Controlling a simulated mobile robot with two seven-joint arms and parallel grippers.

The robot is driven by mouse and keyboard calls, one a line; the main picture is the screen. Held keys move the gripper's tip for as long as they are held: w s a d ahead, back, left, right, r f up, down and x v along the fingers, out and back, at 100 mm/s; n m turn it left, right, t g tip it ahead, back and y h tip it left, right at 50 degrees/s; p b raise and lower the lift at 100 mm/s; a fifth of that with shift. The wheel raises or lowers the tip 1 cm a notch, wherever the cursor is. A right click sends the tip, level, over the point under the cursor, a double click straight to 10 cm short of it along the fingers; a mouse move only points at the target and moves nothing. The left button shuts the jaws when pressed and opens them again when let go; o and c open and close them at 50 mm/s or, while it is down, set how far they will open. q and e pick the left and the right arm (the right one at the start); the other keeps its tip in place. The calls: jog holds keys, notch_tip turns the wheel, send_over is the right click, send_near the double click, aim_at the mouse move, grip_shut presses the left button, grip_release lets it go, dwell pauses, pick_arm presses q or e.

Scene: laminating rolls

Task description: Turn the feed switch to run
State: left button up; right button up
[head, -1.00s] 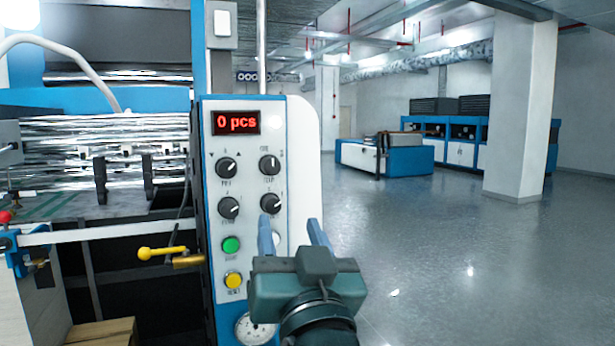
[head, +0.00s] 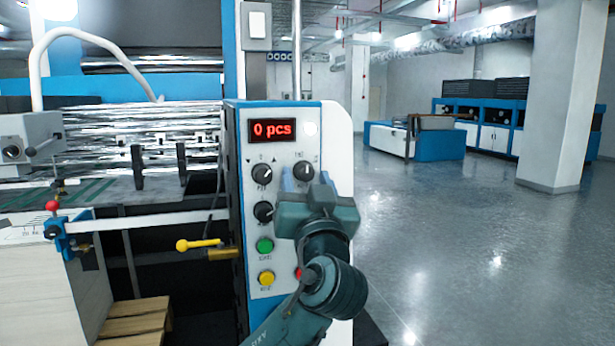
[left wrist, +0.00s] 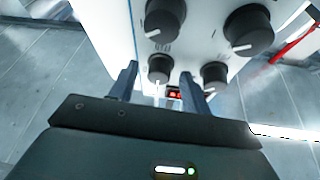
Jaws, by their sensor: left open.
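The control panel (head: 287,290) has several black rotary knobs with white pointer marks. Their labels are too small for me to tell which is the feed switch. My left gripper (head: 305,176) is open in front of the panel, its fingertips at the height of the upper right knob (head: 304,170). In the left wrist view its fingers (left wrist: 158,84) stand on both sides of one knob (left wrist: 159,66), whose mark points toward the red display. Contact cannot be told. The upper left knob (head: 262,174) and lower left knob (head: 264,212) show; the lower right is hidden behind my gripper.
The display (head: 272,130) reads "0 pcs". A green button (head: 265,246) and a yellow button (head: 266,278) sit below the knobs. A yellow-handled lever (head: 198,244) sticks out left of the panel. Open floor (head: 450,240) lies to the right.

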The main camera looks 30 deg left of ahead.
pick_arm(q)
jog(key=shift+c, duration=0.3)
jog(key=c, duration=0.9)
jog(key=shift+m+t+h, duration=0.3)
jog(key=shift+m, duration=0.1)
jog(key=shift+c, duration=0.2)
jog(key=shift+m+h, duration=0.3)
jog(key=shift+m, duration=0.5)
jog(key=m+h, duration=0.1)
jog(key=m, duration=0.2)
jog(key=m+h, duration=0.2)
jog(key=m, duration=0.1)
jog(key=shift+s+a+r+m+t, duration=0.15)
jog(key=shift+s+r+m+t, duration=0.05)
jog(key=shift+m+t, duration=0.2)
jog(key=m+h, duration=0.1)
jog(key=m, duration=0.1)
jog(key=m+h, duration=0.1)
jog(key=m, duration=0.2)
jog(key=shift+r+m+g, duration=0.2)
jog(key=shift+m+g, duration=0.1)
jog(key=shift+m, duration=0.3)
